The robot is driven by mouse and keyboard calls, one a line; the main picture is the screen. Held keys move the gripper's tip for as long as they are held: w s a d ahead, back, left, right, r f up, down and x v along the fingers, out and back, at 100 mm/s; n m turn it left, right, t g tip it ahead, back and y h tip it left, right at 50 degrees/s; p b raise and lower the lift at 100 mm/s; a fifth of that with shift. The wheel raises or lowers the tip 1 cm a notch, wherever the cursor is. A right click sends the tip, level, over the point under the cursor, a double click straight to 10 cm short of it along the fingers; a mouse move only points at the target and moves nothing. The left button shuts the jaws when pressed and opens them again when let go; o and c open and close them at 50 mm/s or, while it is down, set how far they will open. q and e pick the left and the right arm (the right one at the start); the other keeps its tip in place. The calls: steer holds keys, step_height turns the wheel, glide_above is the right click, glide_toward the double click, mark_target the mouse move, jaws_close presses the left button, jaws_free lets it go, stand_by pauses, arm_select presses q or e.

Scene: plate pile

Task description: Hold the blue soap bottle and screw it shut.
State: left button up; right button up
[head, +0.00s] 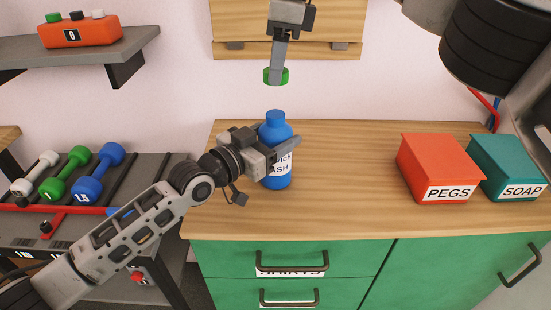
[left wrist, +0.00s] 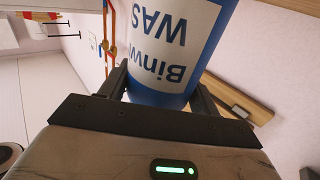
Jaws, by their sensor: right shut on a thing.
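The blue soap bottle (head: 277,171) stands upright on the wooden counter, its neck bare on top. My left gripper (head: 283,148) is around its upper body from the left. In the left wrist view the bottle (left wrist: 172,50) fills the space between the two fingers (left wrist: 160,88), which appear to touch its sides. My right gripper (head: 276,70) points down from above and is shut on a small green cap (head: 275,76). The cap is in the air above the bottle's neck, clearly apart from it.
A red PEGS box (head: 434,165) and a teal SOAP box (head: 512,168) stand on the right of the wooden counter (head: 345,200). A rack with dumbbells (head: 68,173) is at left, a shelf (head: 100,45) above it. The counter between bottle and boxes is clear.

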arm_select(q)
steer(key=shift+c, duration=0.7)
arm_select(e)
glide_above(275, 114)
steer(key=shift+d+f, duration=0.15)
steer(key=shift+f, duration=2.3)
steer(key=shift+f, duration=0.15)
steer(key=shift+f, duration=0.75)
steer(key=shift+f, duration=0.6)
